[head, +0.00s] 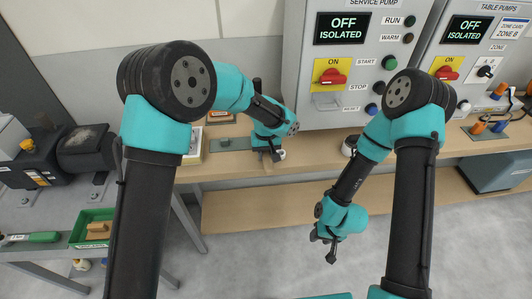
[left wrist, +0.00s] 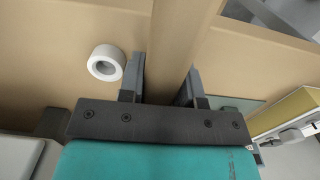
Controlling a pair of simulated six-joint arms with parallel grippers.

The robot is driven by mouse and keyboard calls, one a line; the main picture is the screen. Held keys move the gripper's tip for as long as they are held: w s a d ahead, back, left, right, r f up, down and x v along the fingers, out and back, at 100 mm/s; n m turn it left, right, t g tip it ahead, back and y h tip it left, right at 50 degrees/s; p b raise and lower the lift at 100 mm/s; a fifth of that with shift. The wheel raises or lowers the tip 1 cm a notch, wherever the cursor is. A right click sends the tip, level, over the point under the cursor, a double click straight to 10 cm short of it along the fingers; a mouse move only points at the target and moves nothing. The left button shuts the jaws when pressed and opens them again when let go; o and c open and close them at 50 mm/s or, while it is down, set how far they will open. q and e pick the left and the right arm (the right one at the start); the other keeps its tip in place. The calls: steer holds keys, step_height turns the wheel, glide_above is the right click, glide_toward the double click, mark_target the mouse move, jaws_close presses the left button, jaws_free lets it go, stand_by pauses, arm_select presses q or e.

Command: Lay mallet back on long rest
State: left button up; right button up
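The bar fills the gap and seems to touch both fingers. No mallet head shows in either view. My right gripper (head: 323,246) hangs over the floor, with its fingers apart and nothing between them. I cannot pick out the long rest with certainty.
A white tape roll (left wrist: 106,63) lies on the bench beside the left gripper. A grey-green plate (head: 228,144) lies left of it. The pump panel (head: 345,85) rises behind the bench. A green tray (head: 91,228) stands at the left. A lower shelf (head: 250,211) runs beneath.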

arm_select(q)
steer(key=shift+o, duration=0.8)
steer(key=shift+r, duration=0.1)
step_height(320, 180, up, 12)
steer(key=shift+w, duration=0.15)
steer(key=shift+a, duration=0.1)
stand_by(1.3)
